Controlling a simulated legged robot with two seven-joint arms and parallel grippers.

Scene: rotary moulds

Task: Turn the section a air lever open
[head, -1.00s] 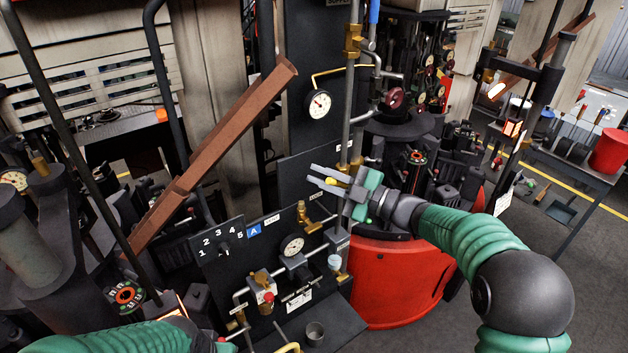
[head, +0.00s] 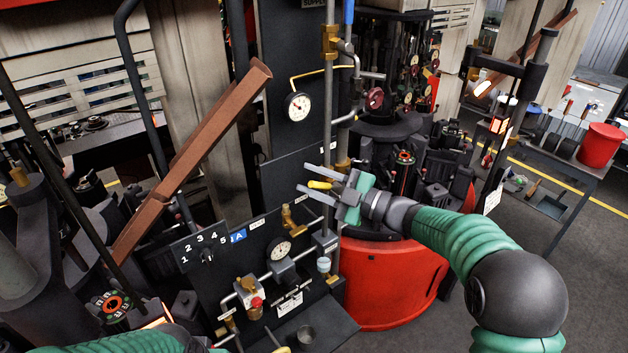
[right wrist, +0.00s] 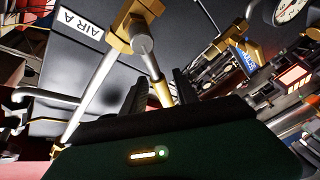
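The section A panel (head: 222,285) is dark, with a blue "A" tag (head: 238,236) and a 1–5 dial. My right gripper (head: 306,180) is in front of the upright pipe, its two fingers apart. A yellow-gripped lever (head: 319,185) lies between them. In the right wrist view the lever (right wrist: 161,92) runs from a brass valve (right wrist: 125,25) beside an "AIR A" label (right wrist: 82,22). The dark fingers (right wrist: 158,92) stand on either side of its yellow end; I cannot tell whether they touch it. My left arm enters at the lower left, but its gripper is not visible.
A gauge (head: 280,249), brass fittings and a small cup (head: 306,335) are on the panel's lower part. A brown sloping chute (head: 190,165) stands at the left. A red machine base (head: 390,285) is behind the right gripper. Open floor lies at the right.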

